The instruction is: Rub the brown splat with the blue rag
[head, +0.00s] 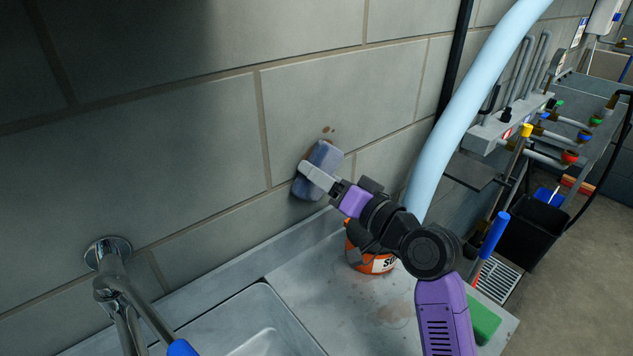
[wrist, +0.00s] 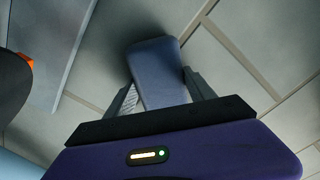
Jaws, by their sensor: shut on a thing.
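The blue rag (head: 319,168) is a block-like blue pad, held up at the grey block wall in the head view. My gripper (head: 315,176) is shut on it. The rag also shows in the wrist view (wrist: 158,75), between the two fingers of my gripper (wrist: 163,92). The brown splat (head: 327,130) shows as small brown spots on the wall just above the rag's top edge. Any part of the splat behind the rag is hidden. The rag appears to be against or very near the wall; I cannot tell for sure if it touches.
An orange tub (head: 374,262) stands on the counter behind my arm. A sink (head: 262,322) and a metal tap (head: 115,275) are at the lower left. A thick light-blue pipe (head: 462,100) rises to the right of my gripper. A green block (head: 484,322) lies at the counter's right edge.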

